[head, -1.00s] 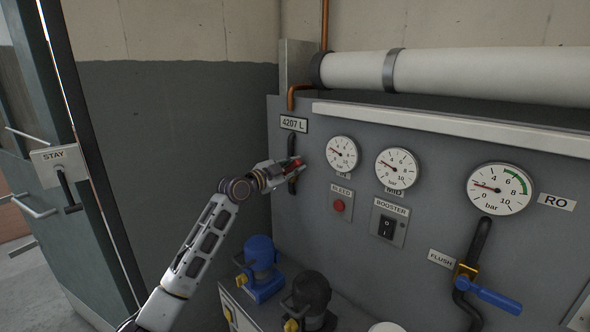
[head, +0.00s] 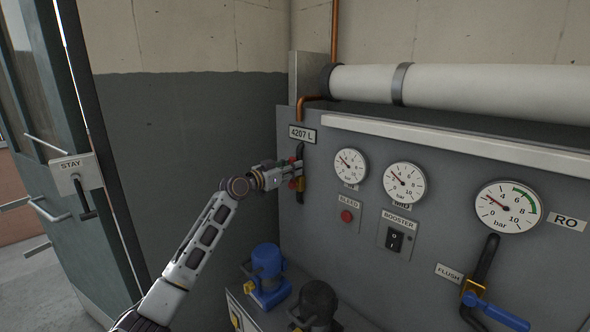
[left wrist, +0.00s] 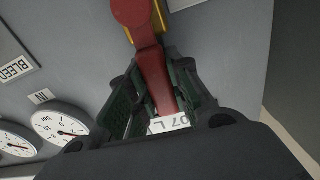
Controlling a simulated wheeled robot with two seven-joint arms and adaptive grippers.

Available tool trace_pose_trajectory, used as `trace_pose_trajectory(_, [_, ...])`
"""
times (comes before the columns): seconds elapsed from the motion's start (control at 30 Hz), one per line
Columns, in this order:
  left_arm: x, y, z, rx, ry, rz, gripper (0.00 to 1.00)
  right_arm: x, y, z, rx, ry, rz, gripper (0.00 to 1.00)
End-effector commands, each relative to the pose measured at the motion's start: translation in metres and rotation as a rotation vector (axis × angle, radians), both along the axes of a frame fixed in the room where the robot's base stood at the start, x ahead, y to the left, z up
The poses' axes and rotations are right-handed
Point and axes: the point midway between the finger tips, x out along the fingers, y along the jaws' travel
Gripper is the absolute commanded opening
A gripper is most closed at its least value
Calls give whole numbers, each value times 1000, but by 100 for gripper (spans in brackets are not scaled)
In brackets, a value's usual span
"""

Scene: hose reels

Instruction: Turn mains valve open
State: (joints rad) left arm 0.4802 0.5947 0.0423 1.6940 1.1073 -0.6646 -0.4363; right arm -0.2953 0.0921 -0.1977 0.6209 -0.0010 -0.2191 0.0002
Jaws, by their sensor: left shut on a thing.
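The mains valve has a red lever (left wrist: 152,75) on a yellow body (left wrist: 159,18), seen close in the left wrist view. In the head view the valve sits on a short dark pipe (head: 300,150) below the 4207 L plate, and only bits of its red show around the gripper. My left gripper (head: 298,174) is at the valve. In the left wrist view its green-padded fingers (left wrist: 156,95) lie on both sides of the red lever, shut on it. The lever's far part is partly hidden by the gripper. My right gripper is not in view.
Gauges (head: 404,182), a red bleed button (head: 346,216) and a booster switch (head: 395,240) sit right of the valve. A blue flush lever (head: 497,312) is lower right. A blue device (head: 267,270) and a black one (head: 318,303) stand below. A door (head: 85,180) is at left.

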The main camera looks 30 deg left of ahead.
Motion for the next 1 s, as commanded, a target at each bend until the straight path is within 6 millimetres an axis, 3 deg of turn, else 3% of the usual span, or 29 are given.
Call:
trace_pose_trajectory(0.57, [1,3,-4,-56,27,-3,0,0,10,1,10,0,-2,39])
trace_pose_trajectory(0.6, [1,3,-4,-56,27,-3,21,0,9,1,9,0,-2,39])
trace_pose_trajectory(0.77, [1,3,-3,-55,24,-2,42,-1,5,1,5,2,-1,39])
trace_pose_trajectory(1.0, [1,3,-1,-53,21,-1,43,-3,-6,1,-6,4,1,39])
